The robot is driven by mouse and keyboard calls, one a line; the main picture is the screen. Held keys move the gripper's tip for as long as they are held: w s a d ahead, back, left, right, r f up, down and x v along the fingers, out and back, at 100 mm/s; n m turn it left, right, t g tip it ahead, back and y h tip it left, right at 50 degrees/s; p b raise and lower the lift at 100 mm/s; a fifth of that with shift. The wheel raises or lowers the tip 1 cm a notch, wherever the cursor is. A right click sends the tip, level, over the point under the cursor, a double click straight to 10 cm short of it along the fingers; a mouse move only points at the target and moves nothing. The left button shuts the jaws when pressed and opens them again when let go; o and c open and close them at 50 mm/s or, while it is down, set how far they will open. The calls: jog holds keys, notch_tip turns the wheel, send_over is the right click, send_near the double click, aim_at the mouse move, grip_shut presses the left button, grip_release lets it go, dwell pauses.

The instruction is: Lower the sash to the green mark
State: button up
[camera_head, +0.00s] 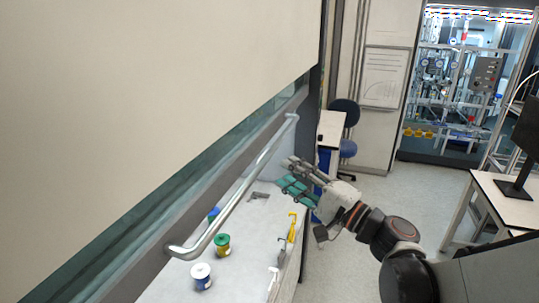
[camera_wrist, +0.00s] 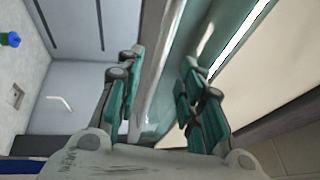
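The sash is a glass pane with a grey lower rail (camera_head: 203,192) and a long silver bar handle (camera_head: 236,195) along it. It hangs over a white work surface at the left of the head view. My gripper (camera_head: 286,174), with teal finger pads, is open to the right of the handle's far half. In the wrist view my gripper (camera_wrist: 164,58) is open, and a long grey bar (camera_wrist: 150,85), likely the handle, runs through the gap between the fingers. I cannot tell whether it touches them. I cannot make out a green mark.
On the work surface stand a white jar (camera_head: 201,277), a green-lidded jar (camera_head: 222,245) and a yellow tool (camera_head: 291,228). A blue chair (camera_head: 346,148) stands beyond. A table with a monitor (camera_head: 525,150) is at the right. The floor between is clear.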

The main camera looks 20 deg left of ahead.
aim_at(266, 155)
jog(key=p+x, duration=0.1)
jog(key=x, duration=0.7)
jog(key=shift+w+a+r, duration=0.1)
jog(key=shift+a, duration=0.15)
grip_shut()
